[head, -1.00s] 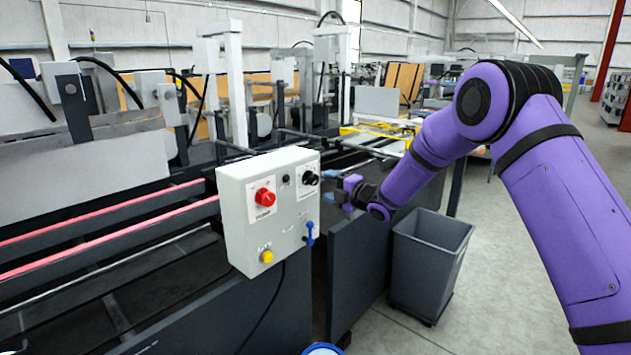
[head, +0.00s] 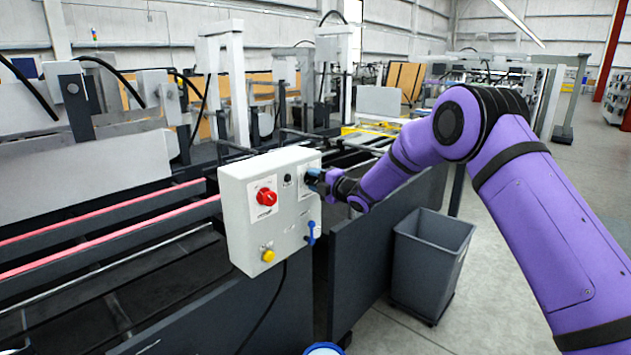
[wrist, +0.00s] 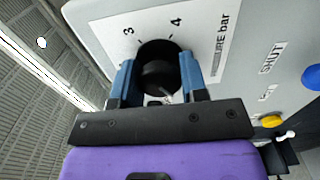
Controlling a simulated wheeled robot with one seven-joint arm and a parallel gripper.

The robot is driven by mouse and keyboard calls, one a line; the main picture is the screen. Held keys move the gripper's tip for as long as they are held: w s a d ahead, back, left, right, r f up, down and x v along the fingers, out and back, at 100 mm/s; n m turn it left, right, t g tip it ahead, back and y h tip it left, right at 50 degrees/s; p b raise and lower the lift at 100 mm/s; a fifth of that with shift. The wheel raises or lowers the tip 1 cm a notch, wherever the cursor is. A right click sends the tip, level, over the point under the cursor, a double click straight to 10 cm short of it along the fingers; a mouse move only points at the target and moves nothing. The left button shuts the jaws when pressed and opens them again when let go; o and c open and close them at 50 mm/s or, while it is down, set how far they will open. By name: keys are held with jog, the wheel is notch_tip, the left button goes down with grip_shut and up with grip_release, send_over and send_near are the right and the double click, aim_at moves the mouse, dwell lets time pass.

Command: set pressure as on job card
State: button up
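The black pressure knob (wrist: 158,70) sits on a white plate (wrist: 205,40) marked "bar", with 3 and 4 readable; the rest of the scale is hidden. My gripper (wrist: 160,82) has its two blue fingers on either side of the knob, apart from each other. I cannot tell whether they touch it. In the head view my gripper (head: 314,180) is at the right side of the grey control box (head: 240,225) and covers the knob. I cannot make out a job card.
The box also has a red knob (head: 266,197), a yellow button (head: 268,256) and a blue lever (head: 311,233), which also shows in the wrist view (wrist: 311,77) near the word "SHUT". A grey bin (head: 430,260) stands on the floor at right.

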jog(key=shift+c, duration=0.6)
jog(key=shift+m, duration=0.3)
jog(key=m, duration=0.5)
jog(key=shift+m, duration=0.3)
jog(key=m, duration=0.5)
jog(key=shift+f, duration=0.1)
jog(key=shift+m, duration=0.4)
jog(key=o, duration=0.9)
jog(key=shift+o, duration=0.2)
